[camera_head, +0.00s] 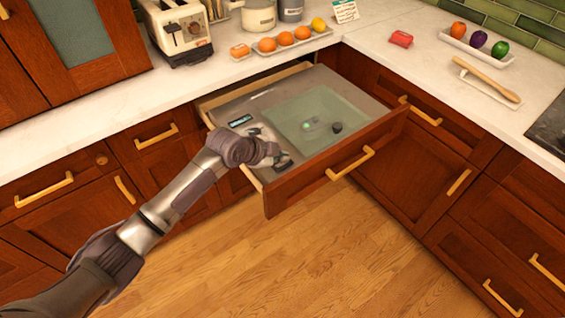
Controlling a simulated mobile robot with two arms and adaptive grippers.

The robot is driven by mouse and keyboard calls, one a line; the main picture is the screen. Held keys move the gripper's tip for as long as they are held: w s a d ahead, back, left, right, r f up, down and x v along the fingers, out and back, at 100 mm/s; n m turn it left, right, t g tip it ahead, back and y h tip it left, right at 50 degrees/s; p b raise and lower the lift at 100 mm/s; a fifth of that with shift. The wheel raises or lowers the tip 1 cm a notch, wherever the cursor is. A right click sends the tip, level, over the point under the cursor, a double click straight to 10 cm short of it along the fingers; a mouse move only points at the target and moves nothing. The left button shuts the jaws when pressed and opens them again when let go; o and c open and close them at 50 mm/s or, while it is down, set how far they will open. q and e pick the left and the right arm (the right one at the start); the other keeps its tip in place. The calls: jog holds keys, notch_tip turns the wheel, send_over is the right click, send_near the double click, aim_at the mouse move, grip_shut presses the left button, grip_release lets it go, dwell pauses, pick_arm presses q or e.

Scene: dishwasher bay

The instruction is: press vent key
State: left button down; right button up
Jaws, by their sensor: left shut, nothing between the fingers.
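An open drawer (330,165) holds a grey panel with a greenish see-through lid (318,118). A small lit display (240,120) sits on the panel's left side. A dark strip (284,166) shows near the front left of the panel, partly covered by my gripper. I cannot make out which mark is the vent key. My left gripper (277,155) is shut and empty, over the left front part of the panel beside the dark strip. I cannot tell whether it touches the panel. My right gripper is not in view.
The drawer's wooden front (338,165) and side walls rise around the panel. A toaster (180,30) and a tray of oranges (292,40) stand on the counter behind. The floor is clear.

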aim_at(281, 165)
pick_arm(q)
jog(key=shift+f, duration=0.1)
jog(key=shift+f, duration=0.35)
jog(key=shift+f+b, duration=0.45)
jog(key=shift+b, duration=0.05)
dwell(0.8)
jog(key=shift+r, duration=0.1)
jog(key=shift+r+p, duration=0.8)
notch_tip(281, 165, up, 5)
jog(key=p, duration=0.4)
dwell(0.4)
